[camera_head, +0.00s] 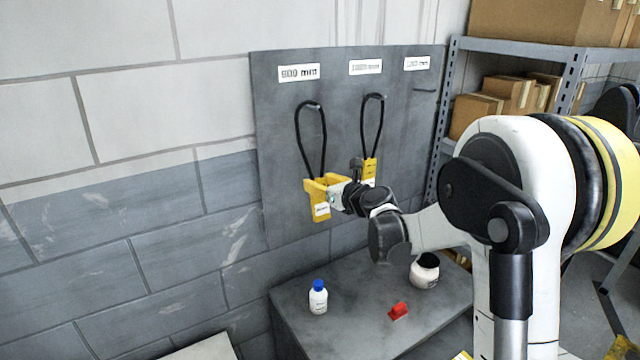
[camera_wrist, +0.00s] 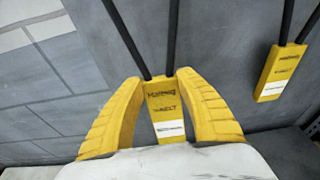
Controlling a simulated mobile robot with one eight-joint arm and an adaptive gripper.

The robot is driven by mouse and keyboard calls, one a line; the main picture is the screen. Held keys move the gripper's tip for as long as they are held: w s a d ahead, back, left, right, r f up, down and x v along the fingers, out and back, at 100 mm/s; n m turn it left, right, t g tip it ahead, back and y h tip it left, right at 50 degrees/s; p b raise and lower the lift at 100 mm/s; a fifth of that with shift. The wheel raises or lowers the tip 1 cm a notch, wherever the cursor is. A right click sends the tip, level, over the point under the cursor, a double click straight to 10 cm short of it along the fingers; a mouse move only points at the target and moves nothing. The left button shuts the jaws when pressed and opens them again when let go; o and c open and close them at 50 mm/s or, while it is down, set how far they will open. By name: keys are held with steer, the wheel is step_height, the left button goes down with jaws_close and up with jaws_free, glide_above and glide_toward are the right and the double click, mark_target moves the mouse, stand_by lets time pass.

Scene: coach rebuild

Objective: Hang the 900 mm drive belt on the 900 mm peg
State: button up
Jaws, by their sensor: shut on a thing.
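A black drive belt (camera_head: 297,135) with a yellow sleeve (camera_head: 321,211) is up against the grey board below the "900 mm" label (camera_head: 299,73). Its top loop is at the 900 mm peg (camera_head: 312,103) and appears to pass over it. My gripper (camera_head: 327,184) is shut on the yellow sleeve at the belt's lower end. In the wrist view, my gripper (camera_wrist: 160,78) has one yellow finger on each side of the sleeve (camera_wrist: 166,108), and two black strands rise from it. The top loop is outside the wrist view.
A second belt (camera_head: 380,125) with a yellow sleeve (camera_wrist: 281,72) hangs right of it on the middle peg. The third peg (camera_head: 425,90) is bare. Below, a bench (camera_head: 345,325) holds a blue-capped bottle (camera_head: 318,298), a red object (camera_head: 398,311) and a white jar (camera_head: 424,272). Shelving stands right.

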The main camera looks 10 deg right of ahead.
stand_by(0.3)
steer(key=o, duration=1.3)
